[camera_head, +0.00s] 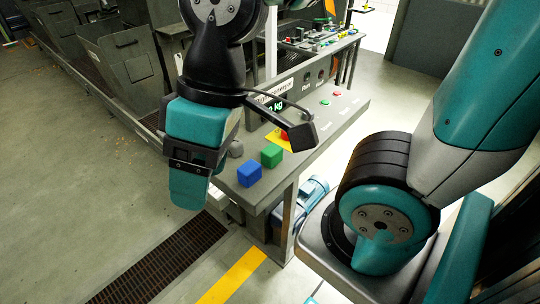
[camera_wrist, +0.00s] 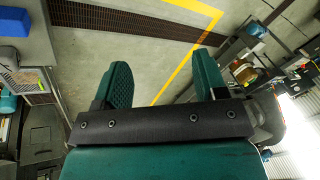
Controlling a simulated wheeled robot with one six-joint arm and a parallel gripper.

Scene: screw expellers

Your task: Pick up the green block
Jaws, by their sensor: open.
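The green block (camera_head: 271,156) sits on the grey shelf (camera_head: 322,137) of a control console in the head view, just behind and right of a blue block (camera_head: 249,173). My gripper (camera_head: 188,195) hangs to the left of the shelf, in front of it and apart from both blocks. In the wrist view my gripper (camera_wrist: 162,72) has its two teal fingers spread with nothing between them. A blue block (camera_wrist: 13,22) shows at the upper left of the wrist view. The green block does not show there.
A console panel with a display (camera_head: 280,103) rises behind the shelf. A blue motor (camera_head: 308,197) sits below. Open floor (camera_head: 80,200) lies to the left.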

